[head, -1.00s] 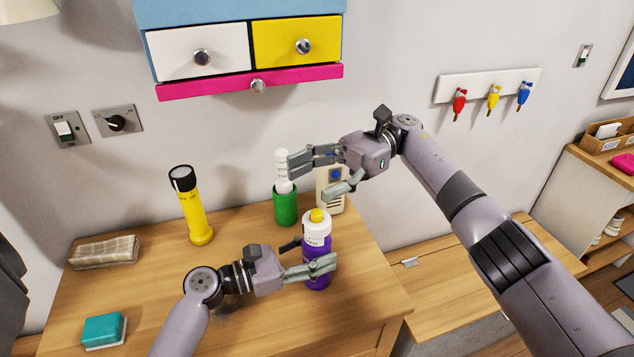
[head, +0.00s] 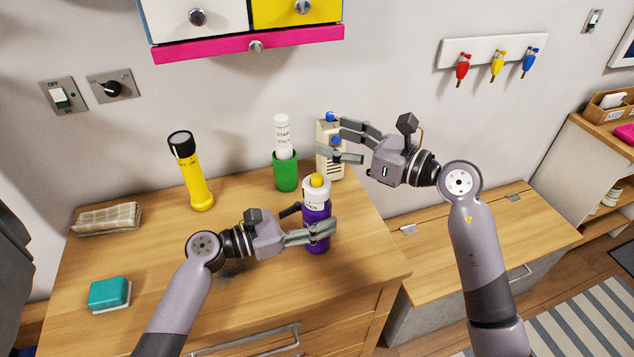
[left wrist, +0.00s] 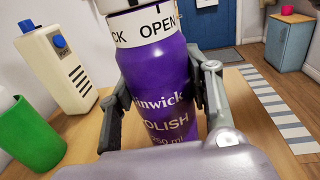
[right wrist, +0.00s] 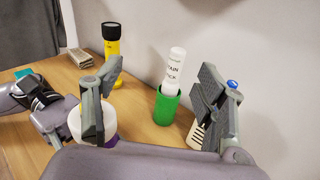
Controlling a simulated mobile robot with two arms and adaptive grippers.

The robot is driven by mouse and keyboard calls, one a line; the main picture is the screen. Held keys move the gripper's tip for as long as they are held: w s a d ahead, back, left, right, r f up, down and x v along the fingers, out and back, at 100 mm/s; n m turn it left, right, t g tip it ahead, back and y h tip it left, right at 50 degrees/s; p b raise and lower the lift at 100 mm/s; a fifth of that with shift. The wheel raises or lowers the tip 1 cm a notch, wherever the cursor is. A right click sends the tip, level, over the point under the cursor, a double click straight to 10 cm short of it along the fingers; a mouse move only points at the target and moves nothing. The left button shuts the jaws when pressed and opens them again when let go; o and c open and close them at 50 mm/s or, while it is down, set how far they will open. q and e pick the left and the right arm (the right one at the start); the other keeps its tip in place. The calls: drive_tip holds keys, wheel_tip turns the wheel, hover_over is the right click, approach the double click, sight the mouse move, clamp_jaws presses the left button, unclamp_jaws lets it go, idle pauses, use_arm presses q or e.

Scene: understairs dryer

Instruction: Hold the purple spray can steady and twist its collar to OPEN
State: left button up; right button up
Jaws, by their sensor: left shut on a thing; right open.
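The purple spray can (head: 316,240) stands upright on the wooden cabinet top, with a white collar (head: 316,192) and a yellow top (head: 317,181). My left gripper (head: 322,232) is shut around its purple body. In the left wrist view the can (left wrist: 165,80) sits between the fingers, and its collar (left wrist: 147,27) shows "OPEN" and part of another word ending in "CK". My right gripper (head: 348,142) is open and empty, above and behind the can to the right. In the right wrist view the white collar (right wrist: 90,122) is partly hidden behind a finger.
A green cup with a white stain stick (head: 285,172) and a cream bottle with a blue cap (head: 328,160) stand close behind the can. A yellow torch (head: 192,175), a folded cloth (head: 107,218) and a teal sponge (head: 109,293) are to the left.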

drive_tip(key=s+d+m+t, duration=0.1)
drive_tip(key=d+m+t, duration=0.1)
drive_tip(key=d, duration=0.1)
drive_tip(key=t+h, duration=0.2)
drive_tip(key=h, duration=0.1)
approach(327, 193)
drive_tip(key=x, duration=1.2)
drive_tip(key=shift+w+a, duration=0.3)
drive_tip(key=shift+c, duration=0.6)
drive_tip(key=c, duration=1.1)
